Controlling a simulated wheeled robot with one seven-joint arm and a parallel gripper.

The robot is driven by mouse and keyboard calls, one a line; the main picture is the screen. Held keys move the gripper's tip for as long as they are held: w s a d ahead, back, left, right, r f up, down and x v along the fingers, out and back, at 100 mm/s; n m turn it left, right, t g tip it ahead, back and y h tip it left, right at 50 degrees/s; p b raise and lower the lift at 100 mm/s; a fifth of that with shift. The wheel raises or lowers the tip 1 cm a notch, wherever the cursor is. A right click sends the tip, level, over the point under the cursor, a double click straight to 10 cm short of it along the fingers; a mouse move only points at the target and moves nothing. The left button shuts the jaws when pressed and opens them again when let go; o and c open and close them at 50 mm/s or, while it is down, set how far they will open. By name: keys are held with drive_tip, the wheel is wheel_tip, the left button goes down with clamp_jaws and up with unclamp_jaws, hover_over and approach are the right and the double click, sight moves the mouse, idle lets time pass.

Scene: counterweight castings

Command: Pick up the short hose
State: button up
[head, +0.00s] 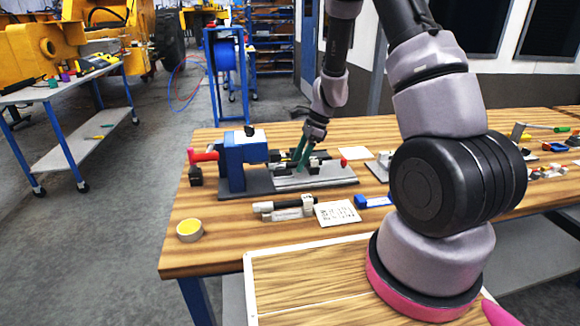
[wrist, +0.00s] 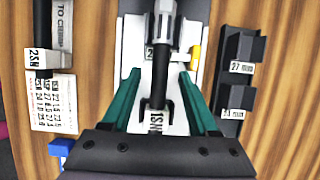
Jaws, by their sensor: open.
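A short black hose (wrist: 158,70) with a metal fitting at its upper end and a white tag reading 1SN lies over a pale plate in the wrist view. My gripper (wrist: 160,78) is open, with one green finger on each side of this hose and a gap on both sides. In the head view my gripper (head: 301,156) is low over the grey base beside the blue machine; the hose there is too small to make out. Another black hose (wrist: 43,22), tagged 2SN, lies at the left beside a TO CRIMP label; it also shows in the head view (head: 272,206).
The blue machine (head: 236,160) with a red handle stands left of my gripper. Black blocks (wrist: 240,72) in a dark holder stand close on the right. A printed card (head: 337,212), a blue item (head: 372,201) and a yellow tape roll (head: 190,229) lie nearer.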

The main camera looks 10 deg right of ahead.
clamp_jaws()
